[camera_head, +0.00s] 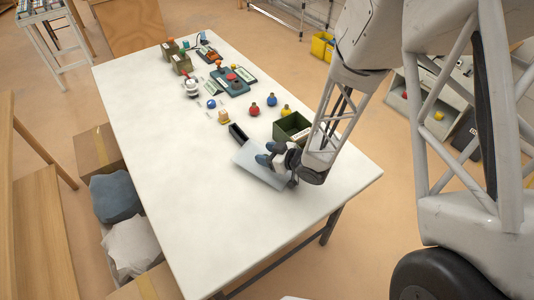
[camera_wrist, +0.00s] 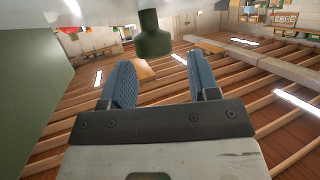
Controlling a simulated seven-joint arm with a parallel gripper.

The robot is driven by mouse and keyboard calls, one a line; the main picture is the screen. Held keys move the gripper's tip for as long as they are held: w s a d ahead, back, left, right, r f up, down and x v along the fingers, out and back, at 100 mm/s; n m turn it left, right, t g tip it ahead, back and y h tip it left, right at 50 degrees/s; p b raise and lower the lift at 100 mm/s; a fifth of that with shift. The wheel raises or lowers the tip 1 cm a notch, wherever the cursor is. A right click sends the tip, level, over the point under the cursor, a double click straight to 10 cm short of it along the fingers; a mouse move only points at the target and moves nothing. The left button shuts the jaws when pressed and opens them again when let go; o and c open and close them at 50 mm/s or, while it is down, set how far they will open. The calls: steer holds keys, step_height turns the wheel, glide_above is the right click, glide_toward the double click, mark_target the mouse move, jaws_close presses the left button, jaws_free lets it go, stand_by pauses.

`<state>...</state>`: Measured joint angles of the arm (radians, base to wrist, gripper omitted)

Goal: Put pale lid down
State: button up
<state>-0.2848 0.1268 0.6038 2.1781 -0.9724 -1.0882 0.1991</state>
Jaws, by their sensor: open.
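The pale lid (camera_head: 258,165) is a flat, light-coloured plate near the front right of the white table, beside my gripper. Its far edge is by a dark narrow tray. My gripper (camera_head: 267,152) has blue fingers and is low over the table at the lid's right side. In the wrist view, my gripper (camera_wrist: 162,85) is open, its two fingers apart. A dark green knob (camera_wrist: 153,42) shows beyond and between them, below a pale surface at the top. I cannot tell whether the lid touches the table all along.
A green open box (camera_head: 292,128) stands just beyond my gripper. The dark tray (camera_head: 238,134) lies left of it. Red, blue and yellow knobbed pieces and small devices stand farther back. The left and front of the white table (camera_head: 190,215) are clear.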

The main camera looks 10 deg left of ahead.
steer(key=shift+f, duration=0.2)
steer(key=shift+d+r, duration=0.15)
steer(key=shift+d, duration=0.15)
steer(key=v, duration=1.1)
steer(key=shift+d+r, duration=0.15)
steer(key=shift+r, duration=0.1)
steer(key=shift+s, duration=0.15)
stand_by(0.3)
